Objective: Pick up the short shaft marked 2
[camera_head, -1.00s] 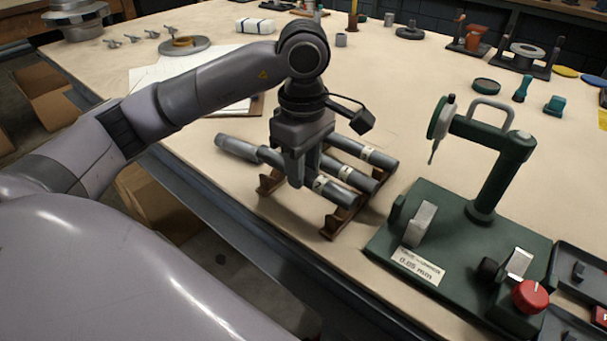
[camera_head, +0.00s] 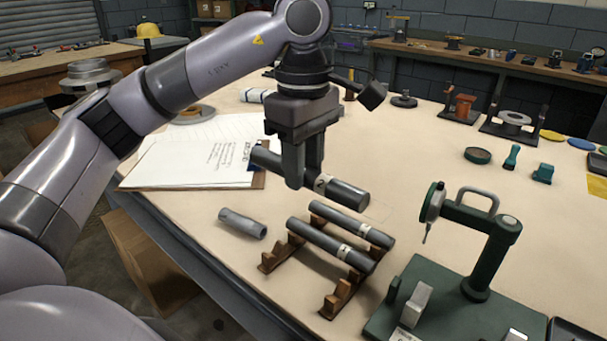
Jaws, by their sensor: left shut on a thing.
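My left gripper (camera_head: 301,176) is shut on a dark grey shaft (camera_head: 346,193) and holds it in the air, above the wooden rack (camera_head: 334,303). The shaft is roughly level, tilted down to the right in the picture. Its pale label, beside the fingers, bears a dark mark that looks like a 2. The fingers hide the shaft's middle. Two other shafts with pale labels lie in the rack: a front one (camera_head: 318,241) and a rear one (camera_head: 338,217). Their marks are too small to read. My right gripper is not in view.
A short grey cylinder (camera_head: 243,224) lies on the table left of the rack. A green dial gauge stand (camera_head: 482,245) stands to the right. A clipboard with papers (camera_head: 190,160) lies behind, at the left. The table behind the rack is mostly clear.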

